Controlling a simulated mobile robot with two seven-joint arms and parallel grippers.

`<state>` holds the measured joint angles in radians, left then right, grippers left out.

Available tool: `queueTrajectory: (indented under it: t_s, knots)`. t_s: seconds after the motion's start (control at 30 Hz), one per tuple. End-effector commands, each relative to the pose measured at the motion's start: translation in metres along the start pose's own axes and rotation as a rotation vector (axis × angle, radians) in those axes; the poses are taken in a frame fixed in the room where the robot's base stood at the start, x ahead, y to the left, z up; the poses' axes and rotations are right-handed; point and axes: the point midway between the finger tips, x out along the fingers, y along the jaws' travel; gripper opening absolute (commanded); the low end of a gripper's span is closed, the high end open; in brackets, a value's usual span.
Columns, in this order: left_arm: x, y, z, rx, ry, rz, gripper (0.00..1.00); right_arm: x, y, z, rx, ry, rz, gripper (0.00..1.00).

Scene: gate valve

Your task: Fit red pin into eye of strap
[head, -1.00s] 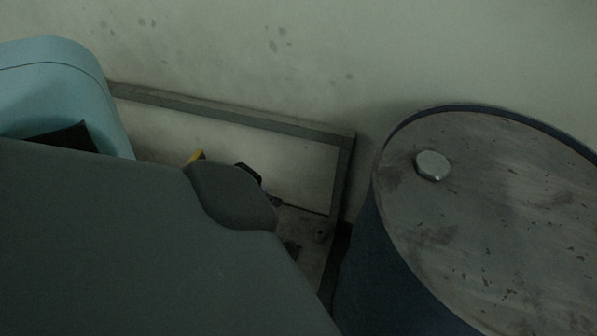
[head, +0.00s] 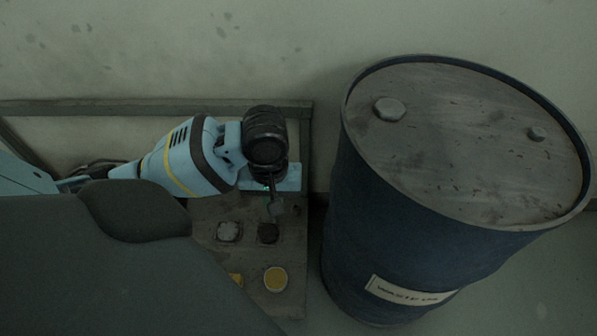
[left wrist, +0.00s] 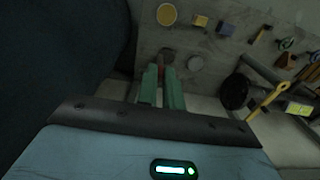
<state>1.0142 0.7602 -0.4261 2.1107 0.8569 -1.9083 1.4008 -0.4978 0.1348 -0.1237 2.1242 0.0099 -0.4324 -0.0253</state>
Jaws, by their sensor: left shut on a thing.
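My left gripper (head: 272,207) hangs over the right end of a workbench in the head view, its fingers pointing down. In the left wrist view its two green fingers (left wrist: 160,76) are close together, shut on a small reddish thing (left wrist: 161,72), which looks like the red pin. Most of it is hidden between the fingers. Just beyond the fingertips are a dark round spot (left wrist: 167,54) and a pale grey disc (left wrist: 195,63). I cannot pick out the strap or its eye in either view. My right gripper is not in view.
The left wrist view shows a yellow block (left wrist: 200,21), a blue block (left wrist: 226,28) and a yellow tool (left wrist: 266,101). A dark grey shape blocks the head view's lower left.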

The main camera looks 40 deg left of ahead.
Motion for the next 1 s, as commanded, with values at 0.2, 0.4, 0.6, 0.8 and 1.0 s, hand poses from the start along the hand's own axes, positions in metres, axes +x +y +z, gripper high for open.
queueTrajectory:
  t_s: [0.2,0.4,0.6,0.8,1.0]
  knots:
    - [-0.059,0.037,0.021,0.300,0.009,0.003,0.00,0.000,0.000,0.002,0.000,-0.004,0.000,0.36]
    - [-0.101,0.057,0.036,0.523,0.008,-0.001,0.00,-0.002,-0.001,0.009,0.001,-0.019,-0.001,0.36]
    - [-0.126,0.066,0.044,0.650,0.005,0.000,0.00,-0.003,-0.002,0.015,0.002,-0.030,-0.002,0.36]
    - [-0.135,0.068,0.048,0.694,0.000,0.000,0.00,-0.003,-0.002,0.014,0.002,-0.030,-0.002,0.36]
    - [-0.136,0.068,0.049,0.698,-0.002,0.001,0.00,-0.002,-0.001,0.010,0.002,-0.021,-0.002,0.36]
